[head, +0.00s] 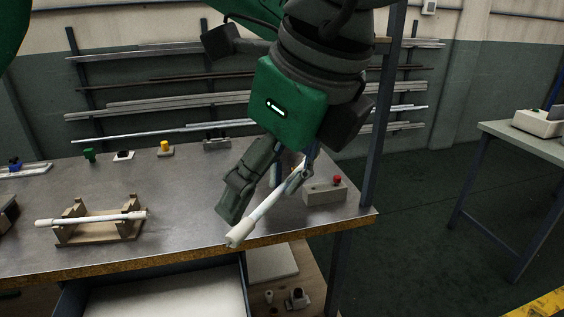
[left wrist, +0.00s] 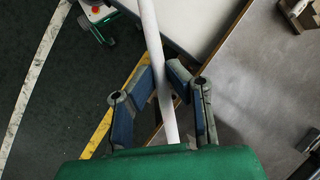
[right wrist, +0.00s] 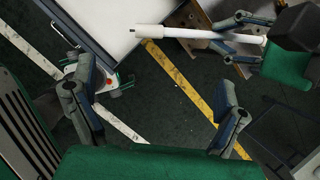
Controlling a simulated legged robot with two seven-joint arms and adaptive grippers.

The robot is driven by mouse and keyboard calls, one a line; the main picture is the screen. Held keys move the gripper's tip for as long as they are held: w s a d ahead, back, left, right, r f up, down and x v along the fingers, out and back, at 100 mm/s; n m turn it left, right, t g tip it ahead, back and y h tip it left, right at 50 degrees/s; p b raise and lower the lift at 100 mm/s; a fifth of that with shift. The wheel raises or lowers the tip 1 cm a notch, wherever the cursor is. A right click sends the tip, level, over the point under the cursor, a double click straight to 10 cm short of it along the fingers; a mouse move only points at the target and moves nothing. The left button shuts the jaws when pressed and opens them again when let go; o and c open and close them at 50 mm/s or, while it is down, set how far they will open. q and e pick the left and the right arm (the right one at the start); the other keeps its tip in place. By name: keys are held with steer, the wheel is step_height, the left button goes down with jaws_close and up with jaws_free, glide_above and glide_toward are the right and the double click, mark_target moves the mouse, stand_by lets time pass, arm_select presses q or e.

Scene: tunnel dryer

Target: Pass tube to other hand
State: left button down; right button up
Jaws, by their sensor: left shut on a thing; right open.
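A white tube (head: 262,212) slants down to the left above the bench's front edge in the head view. My left gripper (left wrist: 160,75) is shut on it near one end; the rest of the tube (left wrist: 147,25) points away from the palm. In the right wrist view the tube (right wrist: 170,32) lies across the top, held at its right part by my left gripper (right wrist: 215,36). My right gripper (right wrist: 153,72) is open, with nothing between its fingers; the tube's free end is beyond its fingertips, apart from them.
Another white tube (head: 88,217) rests on a wooden stand (head: 98,234) at the bench's left. A box with a red button (head: 325,191) stands near the bench's right corner. An open drawer (head: 165,298) is below the front edge. Floor (head: 430,215) is clear to the right.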

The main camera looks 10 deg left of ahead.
mark_target(254, 227)
arm_select(q)
steer(key=shift+a, duration=0.25)
arm_select(e)
steer(key=x, duration=0.9)
steer(key=shift+a+f, duration=0.1)
steer(key=shift+a, duration=0.1)
steer(key=shift+w+a+f, duration=0.15)
steer(key=shift+f, duration=0.45)
arm_select(q)
steer(key=shift+d, duration=0.1)
arm_select(e)
steer(key=c, duration=1.5)
arm_select(q)
steer(key=shift+s, duration=0.1)
arm_select(e)
steer(key=shift+w+r, duration=0.1)
steer(key=shift+w, duration=0.1)
steer(key=c, duration=0.6)
arm_select(q)
steer(key=c, duration=1.5)
jaws_free()
steer(key=shift+c, duration=0.2)
arm_select(e)
steer(key=shift+c, duration=0.2)
arm_select(q)
steer(key=shift+o, duration=0.4)
arm_select(e)
steer(key=shift+s, duration=0.1)
